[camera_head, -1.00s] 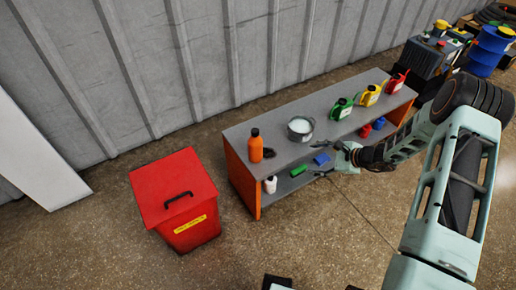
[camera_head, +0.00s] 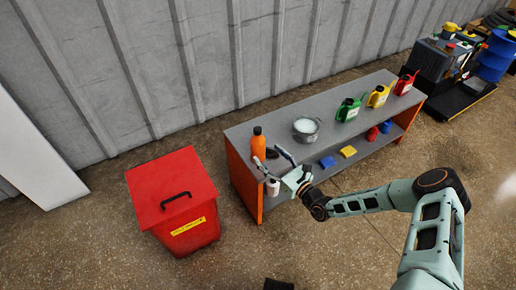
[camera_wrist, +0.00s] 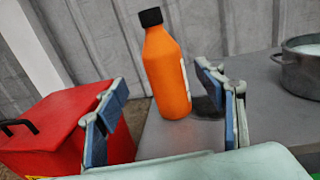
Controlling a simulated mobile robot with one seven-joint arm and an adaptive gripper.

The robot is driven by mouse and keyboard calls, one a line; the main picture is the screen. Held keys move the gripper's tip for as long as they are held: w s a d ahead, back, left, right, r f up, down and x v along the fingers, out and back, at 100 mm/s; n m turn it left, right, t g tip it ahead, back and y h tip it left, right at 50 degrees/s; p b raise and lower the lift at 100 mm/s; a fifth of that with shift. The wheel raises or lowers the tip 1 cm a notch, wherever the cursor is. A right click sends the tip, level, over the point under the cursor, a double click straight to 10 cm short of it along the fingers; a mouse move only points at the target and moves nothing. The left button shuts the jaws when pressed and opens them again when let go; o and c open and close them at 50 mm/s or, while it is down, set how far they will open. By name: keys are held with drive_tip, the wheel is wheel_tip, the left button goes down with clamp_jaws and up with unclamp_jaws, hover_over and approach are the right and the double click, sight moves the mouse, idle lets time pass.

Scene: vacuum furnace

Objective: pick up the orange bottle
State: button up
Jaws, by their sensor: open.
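The orange bottle (camera_head: 258,143) with a black cap stands upright on the grey bench top (camera_head: 235,134), near its left end. In the wrist view the bottle (camera_wrist: 166,72) shows between my two fingers, beyond their tips. My gripper (camera_head: 271,158) is open and empty, at the bench's front edge, close to the bottle and apart from it. Its blue-padded fingers (camera_wrist: 160,100) are spread in the wrist view. A dark item (camera_head: 272,153) lies beside the bottle, partly hidden by a finger.
A metal pot (camera_head: 306,129) stands right of the bottle; green (camera_head: 348,110), yellow (camera_head: 378,96) and red cans (camera_head: 405,83) stand farther right. A white bottle (camera_head: 272,187) and blue (camera_head: 327,162) and yellow items (camera_head: 348,151) are on the lower shelf. A red bin (camera_head: 172,200) stands left.

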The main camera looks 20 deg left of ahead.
sight(263, 150)
drive_tip(key=shift+x, duration=1.2)
drive_tip(key=b+x, duration=0.2)
drive_tip(key=x, duration=0.1)
drive_tip(key=b+x, duration=0.1)
drive_tip(key=shift+w+a+f, duration=0.15)
drive_tip(key=shift+w+f, duration=0.25)
drive_tip(key=shift+f, duration=0.05)
drive_tip(key=shift+w+a, duration=0.1)
drive_tip(key=shift+a, duration=0.15)
drive_tip(key=shift+r, duration=0.1)
drive_tip(key=c, duration=1.5)
drive_tip(key=shift+r, duration=0.1)
drive_tip(key=shift+c, duration=0.6)
